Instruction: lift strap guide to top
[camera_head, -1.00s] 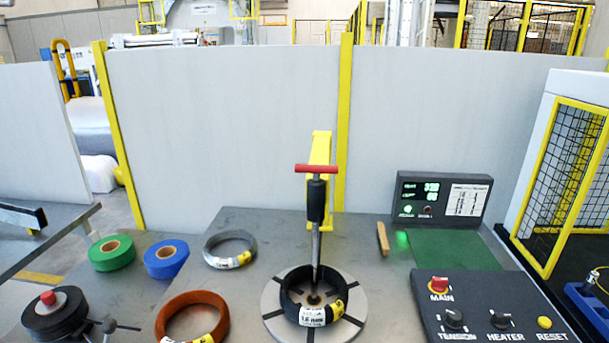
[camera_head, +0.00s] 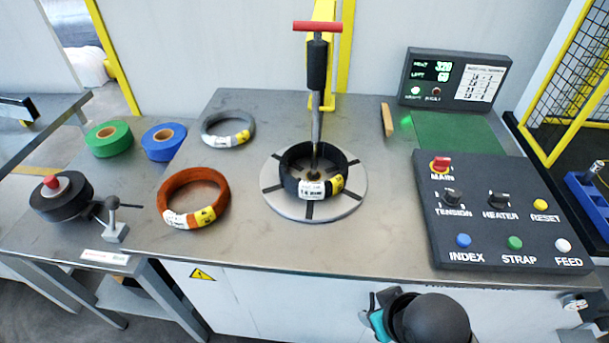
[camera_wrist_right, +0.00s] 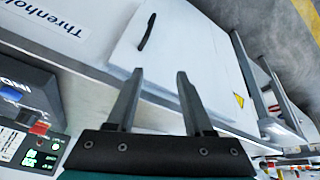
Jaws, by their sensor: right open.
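The strap guide appears to be the upright tool with a red crossbar handle (camera_head: 317,26), a black sleeve (camera_head: 316,64) and a thin metal rod (camera_head: 316,125). Its rod reaches down inside a black coil (camera_head: 290,181) with white and yellow labels. The coil lies on a round slotted plate (camera_head: 352,203). My right gripper (camera_head: 370,308) is low at the table's front edge, well away from the guide. In the right wrist view its two fingers (camera_wrist_right: 160,74) are apart with nothing between them. My left gripper is not in view.
A control panel (camera_head: 484,226) with knobs and buttons fills the table's right side, and a display (camera_head: 482,80) stands behind it. An orange coil (camera_head: 165,192), a grey coil (camera_head: 208,139), green tape (camera_head: 124,146) and blue tape (camera_head: 150,154) lie to the left. A yellow post (camera_head: 330,98) stands behind the guide.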

